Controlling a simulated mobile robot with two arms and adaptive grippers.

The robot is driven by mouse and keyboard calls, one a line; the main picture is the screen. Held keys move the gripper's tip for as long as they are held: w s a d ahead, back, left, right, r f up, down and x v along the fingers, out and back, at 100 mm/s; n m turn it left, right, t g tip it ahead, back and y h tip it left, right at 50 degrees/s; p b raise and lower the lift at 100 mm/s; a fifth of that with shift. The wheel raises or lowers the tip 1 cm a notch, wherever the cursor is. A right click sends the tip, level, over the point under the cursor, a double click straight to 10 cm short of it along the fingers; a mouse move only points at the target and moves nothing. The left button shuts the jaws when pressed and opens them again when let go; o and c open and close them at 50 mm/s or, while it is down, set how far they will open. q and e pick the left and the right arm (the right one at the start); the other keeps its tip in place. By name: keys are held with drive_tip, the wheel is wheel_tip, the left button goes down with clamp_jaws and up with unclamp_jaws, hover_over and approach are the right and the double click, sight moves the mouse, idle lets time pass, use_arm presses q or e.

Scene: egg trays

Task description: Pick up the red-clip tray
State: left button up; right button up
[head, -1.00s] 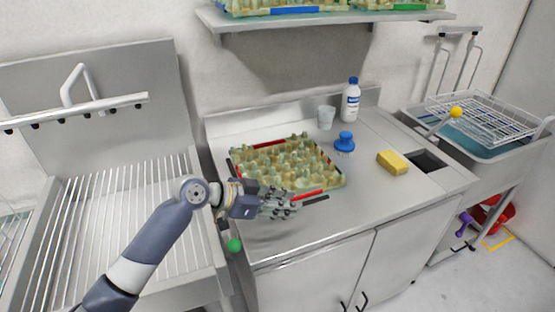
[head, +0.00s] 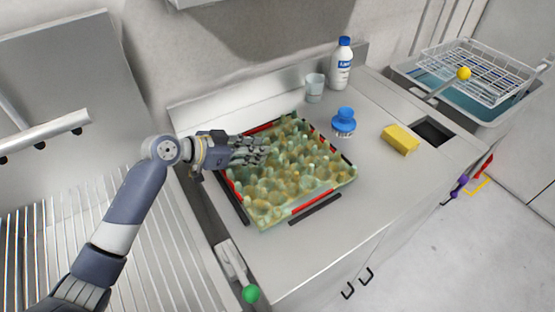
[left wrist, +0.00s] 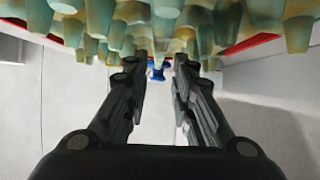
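The red-clip tray (head: 312,201) lies on the counter in the head view, a greenish-tan egg tray with bumpy cups and red clips along its edges. Its cups also fill the top of the left wrist view (left wrist: 165,20), with a red strip (left wrist: 255,41) at the edge. My left gripper (head: 267,148) reaches over the tray's back left part. Its two fingers stand apart with nothing between them in the left wrist view (left wrist: 160,62). They hide part of the tray, and I cannot tell if they touch it. My right gripper is not in view.
Right of the tray stand a blue-topped dispenser (head: 344,122), a clear cup (head: 314,86), a white bottle (head: 341,64) and a yellow sponge (head: 400,139). Black strips (head: 315,210) lie beside the tray. A sink with a wire rack (head: 480,72) is at the right.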

sight(274, 151)
use_arm(q)
drive_tip(key=shift+w+d+f, duration=0.25)
drive_tip(key=shift+w+d, duration=0.1)
drive_tip(key=shift+d, duration=0.25)
drive_tip(key=shift+w+d+f, duration=0.15)
drive_tip(key=shift+d+f, duration=0.05)
drive_tip(key=shift+d, duration=0.1)
drive_tip(key=shift+w+d+f, duration=0.15)
drive_tip(key=p+x, duration=0.2)
drive_tip(key=x, duration=0.2)
drive_tip(key=shift+f, duration=0.1)
drive_tip(key=shift+w+d+f, duration=0.1)
drive_tip(key=shift+d+f, duration=0.05)
drive_tip(key=shift+f, duration=0.05)
drive_tip(key=shift+w+d+f, duration=0.1)
drive_tip(key=shift+f, duration=0.05)
clamp_jaws()
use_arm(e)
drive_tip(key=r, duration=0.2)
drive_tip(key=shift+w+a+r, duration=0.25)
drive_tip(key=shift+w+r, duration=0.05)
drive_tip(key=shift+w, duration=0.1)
